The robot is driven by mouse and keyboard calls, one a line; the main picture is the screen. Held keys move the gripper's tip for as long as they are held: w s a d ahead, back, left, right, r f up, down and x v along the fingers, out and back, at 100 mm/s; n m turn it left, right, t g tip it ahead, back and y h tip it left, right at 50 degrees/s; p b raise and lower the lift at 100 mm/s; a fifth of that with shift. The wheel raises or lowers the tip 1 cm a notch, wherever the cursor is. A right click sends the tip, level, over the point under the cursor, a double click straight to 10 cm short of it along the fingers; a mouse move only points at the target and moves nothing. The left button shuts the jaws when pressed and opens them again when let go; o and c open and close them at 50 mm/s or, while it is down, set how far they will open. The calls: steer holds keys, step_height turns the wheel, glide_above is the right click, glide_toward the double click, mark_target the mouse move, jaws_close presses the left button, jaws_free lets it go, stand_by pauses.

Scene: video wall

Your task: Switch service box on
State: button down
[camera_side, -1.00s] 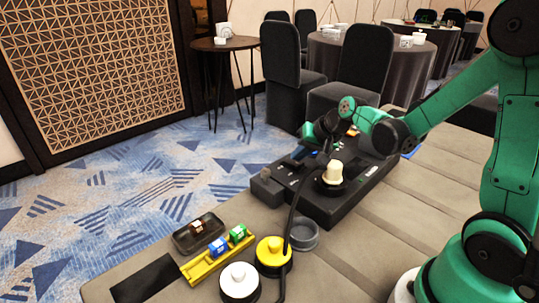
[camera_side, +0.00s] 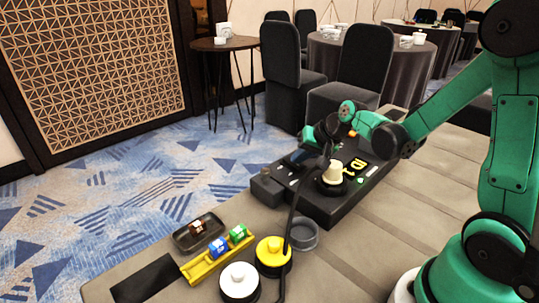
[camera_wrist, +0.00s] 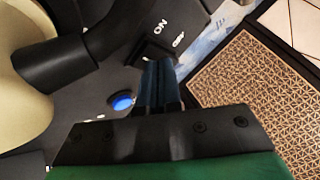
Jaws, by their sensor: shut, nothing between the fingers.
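The service box (camera_side: 335,207) is a long dark box on the grey table. A cream knob (camera_side: 333,172) with a black cable stands on its top. In the wrist view, a dark switch (camera_wrist: 157,50) sits beside the white "ON" lettering (camera_wrist: 160,26), and a blue round light or button (camera_wrist: 122,102) shows on the panel. My gripper (camera_wrist: 157,72) is shut and empty, its fingertips right at the switch. Whether they touch it, and the switch's exact position, I cannot tell. In the side view my gripper (camera_side: 304,154) is low over the far side of the box.
The cable plug (camera_wrist: 55,62) and cream knob are close to my gripper. The table's near right is clear.

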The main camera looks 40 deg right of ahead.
steer(key=shift+r, duration=0.15)
steer(key=shift+w+r, duration=0.15)
steer(key=shift+r, duration=0.5)
steer(key=shift+w+r, duration=0.2)
steer(key=shift+r, duration=1.05)
steer(key=shift+w+r, duration=0.2)
steer(key=shift+r, duration=1.05)
steer(key=s+a+r+n+h, duration=0.1)
steer(key=s+a+n, duration=0.7)
steer(key=s+a, duration=0.1)
steer(key=shift+s+a, duration=0.2)
steer(key=shift+s, duration=0.65)
